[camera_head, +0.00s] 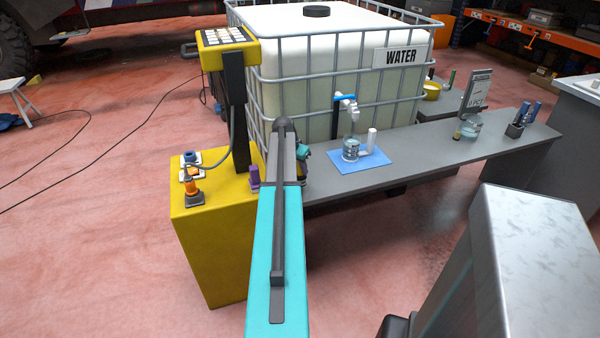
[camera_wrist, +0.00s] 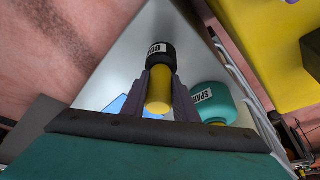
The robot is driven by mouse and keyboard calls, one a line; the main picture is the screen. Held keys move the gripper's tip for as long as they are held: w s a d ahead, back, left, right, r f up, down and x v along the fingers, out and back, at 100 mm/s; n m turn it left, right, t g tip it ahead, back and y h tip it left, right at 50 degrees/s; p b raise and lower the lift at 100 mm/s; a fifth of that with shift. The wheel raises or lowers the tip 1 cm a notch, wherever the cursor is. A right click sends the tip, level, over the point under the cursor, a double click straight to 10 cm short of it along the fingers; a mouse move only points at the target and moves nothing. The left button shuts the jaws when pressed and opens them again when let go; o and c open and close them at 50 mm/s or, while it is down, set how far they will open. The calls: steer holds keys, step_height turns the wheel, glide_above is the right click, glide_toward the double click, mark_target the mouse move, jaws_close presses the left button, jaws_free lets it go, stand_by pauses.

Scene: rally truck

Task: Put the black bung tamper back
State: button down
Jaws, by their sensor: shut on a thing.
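The black bung tamper (camera_wrist: 156,58) has a black head with a white label and a yellow handle. It shows in the upper middle of the wrist view. My gripper (camera_wrist: 159,88) is shut on it, with one purple-grey finger on each side of the yellow handle. A teal-headed item (camera_wrist: 212,103) with a white label and some yellow stands just to the right of the fingers. It also shows in part beside my arm in the head view (camera_head: 302,153). In the head view my arm hides the gripper and the tamper. Whether the tamper touches the surface, I cannot tell.
A grey bench (camera_head: 430,158) runs right from behind my arm, carrying a blue mat (camera_head: 345,167) with a glass jar (camera_head: 351,147) under a tap. A caged water tank (camera_head: 300,65) stands behind. A yellow cabinet (camera_head: 208,245) with a keypad post stands left of my arm.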

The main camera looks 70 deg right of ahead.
mark_target(300, 171)
steer(key=shift+d, duration=0.1)
steer(key=shift+w+d, duration=0.2)
steer(key=shift+d, duration=0.65)
steer(key=shift+a+f+p, duration=0.1)
steer(key=shift+f+p, duration=0.5)
steer(key=shift+f, duration=1)
steer(key=shift+f, duration=0.2)
steer(key=c, duration=1.4)
jaws_free()
steer(key=b+v, duration=0.2)
steer(key=v, duration=1.1)
steer(key=shift+r, duration=0.35)
steer(key=shift+a, duration=0.1)
